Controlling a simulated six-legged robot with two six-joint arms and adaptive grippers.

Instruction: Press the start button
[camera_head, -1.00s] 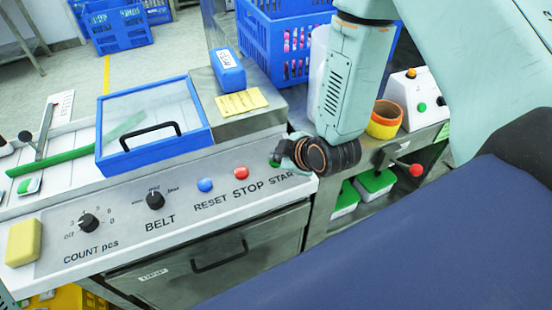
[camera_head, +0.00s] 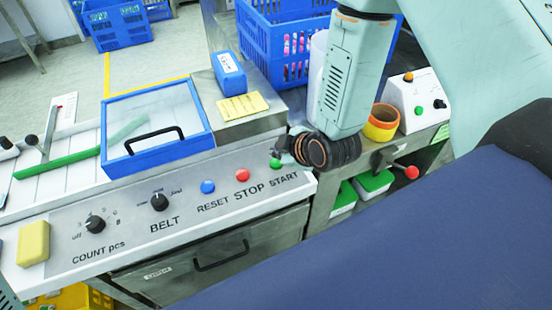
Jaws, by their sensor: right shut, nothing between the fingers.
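The green start button (camera_head: 276,164) sits on the machine's sloped front panel, above the printed word START. My right gripper (camera_head: 279,152) is shut and empty. Its fingertips are just above and behind the button in the picture; the small gap or contact between them is hard to tell. The wrist and arm come down from the upper right. My left gripper is not in view.
Left of the start button are a red stop button (camera_head: 242,175), a blue reset button (camera_head: 207,186), a belt knob (camera_head: 160,202) and a count knob (camera_head: 95,224). A blue-framed lid (camera_head: 156,165) and a yellow note (camera_head: 242,107) lie behind the panel.

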